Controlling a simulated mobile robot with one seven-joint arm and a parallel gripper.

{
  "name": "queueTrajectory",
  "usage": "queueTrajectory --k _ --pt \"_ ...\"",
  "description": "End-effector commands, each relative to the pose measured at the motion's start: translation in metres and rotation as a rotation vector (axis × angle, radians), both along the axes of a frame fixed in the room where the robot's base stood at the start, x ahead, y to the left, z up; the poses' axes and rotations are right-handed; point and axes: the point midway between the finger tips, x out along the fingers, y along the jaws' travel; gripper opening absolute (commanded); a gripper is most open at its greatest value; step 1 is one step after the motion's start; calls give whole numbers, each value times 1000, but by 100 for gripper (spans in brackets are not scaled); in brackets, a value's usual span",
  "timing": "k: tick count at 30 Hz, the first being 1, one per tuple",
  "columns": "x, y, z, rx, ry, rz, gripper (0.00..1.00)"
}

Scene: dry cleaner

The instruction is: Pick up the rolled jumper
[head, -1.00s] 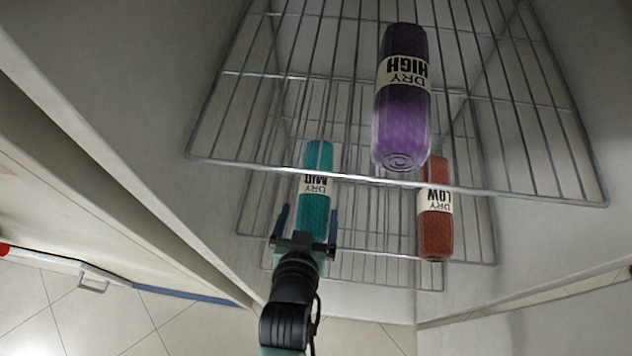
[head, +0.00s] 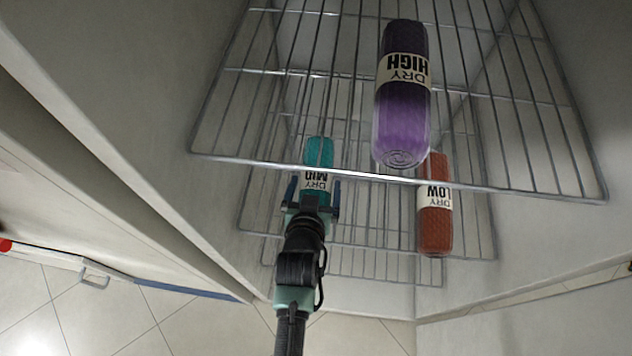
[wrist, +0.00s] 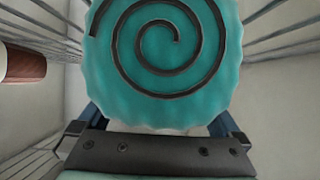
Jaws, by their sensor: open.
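Three rolled jumpers with paper bands lie on wire shelves. The teal roll (head: 318,153), banded "DRY MID", is on the middle shelf in the head view. Its spiral end fills the top of the wrist view (wrist: 165,55). The purple roll (head: 402,120), banded "DRY HIGH", lies on the top shelf. The orange-red roll (head: 435,230), banded "DRY LOW", lies lower to the right. My gripper (head: 311,190) is open, with its blue fingers on either side of the teal roll's near end. The roll hides most of the fingers in the wrist view, so contact cannot be told.
The top wire shelf (head: 270,164) overhangs the teal roll, with its front edge just above my gripper. Pale cabinet walls (head: 130,120) close in at left and right. The red-brown roll end (wrist: 22,64) shows at the left of the wrist view. Tiled floor lies below.

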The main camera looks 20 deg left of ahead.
Motion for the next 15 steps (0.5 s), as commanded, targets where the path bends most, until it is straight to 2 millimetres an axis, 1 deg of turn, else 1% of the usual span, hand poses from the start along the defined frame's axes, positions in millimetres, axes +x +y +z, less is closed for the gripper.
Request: queueTrajectory --k 2,5,9,14,15 --pt "0 0 0 0 0 0 100" --pt "0 0 0 0 0 0 84" --pt "0 0 0 0 0 0 59" --pt "-1 0 0 0 0 0 30" --pt "-1 0 0 0 0 0 23"
